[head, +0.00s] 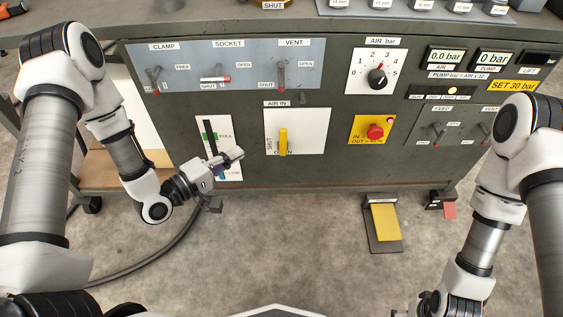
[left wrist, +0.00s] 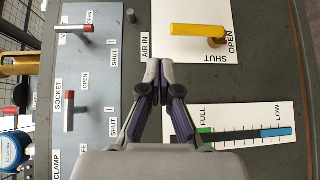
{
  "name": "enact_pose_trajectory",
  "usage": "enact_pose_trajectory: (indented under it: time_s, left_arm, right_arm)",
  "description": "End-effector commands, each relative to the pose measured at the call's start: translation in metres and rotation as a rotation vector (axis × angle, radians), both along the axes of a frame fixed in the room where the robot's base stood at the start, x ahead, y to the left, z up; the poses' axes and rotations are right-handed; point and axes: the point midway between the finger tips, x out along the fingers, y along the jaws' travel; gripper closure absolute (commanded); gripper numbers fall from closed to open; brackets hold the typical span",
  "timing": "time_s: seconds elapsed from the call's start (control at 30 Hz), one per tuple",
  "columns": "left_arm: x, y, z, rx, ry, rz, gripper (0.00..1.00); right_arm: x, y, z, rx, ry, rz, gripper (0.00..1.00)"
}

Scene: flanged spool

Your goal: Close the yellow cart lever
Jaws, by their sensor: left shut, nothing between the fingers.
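The yellow lever (head: 283,141) is on a white plate (head: 313,118) marked AIR IN on the dark cart front. In the head view it stands upright, with its lower end by the word OPEN; SHUT is printed to its left. It also shows at the top of the left wrist view (left wrist: 190,29). My left gripper (head: 238,154) is shut and empty, to the left of the lever and apart from it. Its closed fingertips (left wrist: 158,66) show in the left wrist view. My right gripper is mostly cut off at the head view's bottom edge.
The panel with CLAMP, SOCKET and VENT levers (head: 240,50) is above left. A FULL-to-LOW slider plate (head: 232,173) is by my left gripper. A red button (head: 375,131) on yellow and a dial (head: 377,78) are right of the lever. A yellow pedal (head: 385,222) is on the floor.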

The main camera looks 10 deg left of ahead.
Motion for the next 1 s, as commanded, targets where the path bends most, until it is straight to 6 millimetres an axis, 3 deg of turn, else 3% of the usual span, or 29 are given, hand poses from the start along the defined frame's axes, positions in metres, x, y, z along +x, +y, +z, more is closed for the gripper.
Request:
enact_pose_trajectory:
  time_s: [0.03, 0.1, 0.2, 0.47, 0.87, 1.0]
  left_arm:
    - [0.004, 0.012, -0.045, -0.013, -0.029, 0.021, 1.0]
    - [0.009, 0.025, -0.062, -0.022, -0.051, 0.055, 1.0]
    - [0.012, 0.036, -0.074, -0.031, -0.065, 0.085, 1.0]
    - [0.026, 0.029, -0.071, -0.028, -0.069, 0.083, 1.0]
    - [0.099, -0.013, -0.073, -0.024, -0.072, 0.083, 1.0]
    - [0.107, -0.036, -0.074, -0.026, -0.067, 0.081, 1.0]
  right_arm:
    - [0.0, 0.0, -0.053, 0.0, 0.0, 0.0, 0.27]
    - [0.0, 0.0, -0.077, 0.0, 0.0, 0.0, 0.27]
    - [0.0, 0.0, -0.095, 0.0, -0.001, 0.0, 0.27]
    - [0.001, 0.0, -0.1, 0.0, -0.002, 0.0, 0.27]
    - [0.0, 0.0, -0.131, 0.0, -0.001, 0.0, 0.27]
    - [0.0, 0.0, -0.142, 0.0, -0.001, 0.0, 0.27]
